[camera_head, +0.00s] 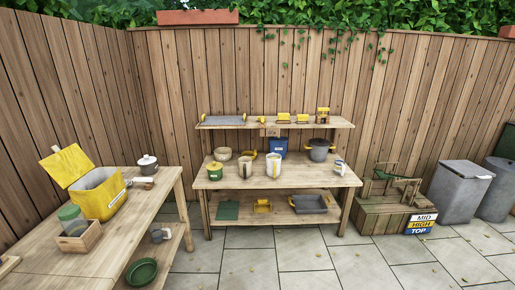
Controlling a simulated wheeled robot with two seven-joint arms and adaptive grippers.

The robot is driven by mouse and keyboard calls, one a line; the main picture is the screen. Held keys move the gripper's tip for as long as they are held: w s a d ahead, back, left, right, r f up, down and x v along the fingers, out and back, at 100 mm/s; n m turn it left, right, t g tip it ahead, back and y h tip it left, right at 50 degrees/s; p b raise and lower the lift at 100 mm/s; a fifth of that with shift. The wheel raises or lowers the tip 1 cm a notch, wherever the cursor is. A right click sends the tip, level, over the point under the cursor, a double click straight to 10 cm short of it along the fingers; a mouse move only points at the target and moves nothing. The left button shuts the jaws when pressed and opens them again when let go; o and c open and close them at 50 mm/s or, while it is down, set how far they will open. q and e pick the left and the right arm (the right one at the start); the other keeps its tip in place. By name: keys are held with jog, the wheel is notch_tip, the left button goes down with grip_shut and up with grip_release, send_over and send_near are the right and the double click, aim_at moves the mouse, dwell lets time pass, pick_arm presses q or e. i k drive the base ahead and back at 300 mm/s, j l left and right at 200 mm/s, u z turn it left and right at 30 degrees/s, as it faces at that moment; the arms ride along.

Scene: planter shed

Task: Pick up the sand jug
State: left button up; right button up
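Neither of my grippers is in view. On the middle shelf of the wooden bench (310,180) at the back stand two pale upright vessels. One (245,166) has a yellow handle on its left; the other (273,166) is whitish with a tan patch on its side. Either could be the sand jug; at this size I cannot tell which, nor what is inside them. Both stand apart from any gripper.
The bench also holds a green pot (215,173), a dark pot (319,151) and a blue container (278,146). A table (60,267) at left carries a yellow cooler box (104,201). Grey bins (457,192) stand at right. The paved floor before the bench is clear.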

aim_at(245, 169)
jog(key=i, duration=1.55)
jog(key=i+u, duration=0.2)
jog(key=i, duration=0.25)
jog(key=i+l+u, duration=0.2)
jog(key=i, duration=0.25)
jog(key=i+l+u, duration=0.2)
jog(key=i, duration=0.25)
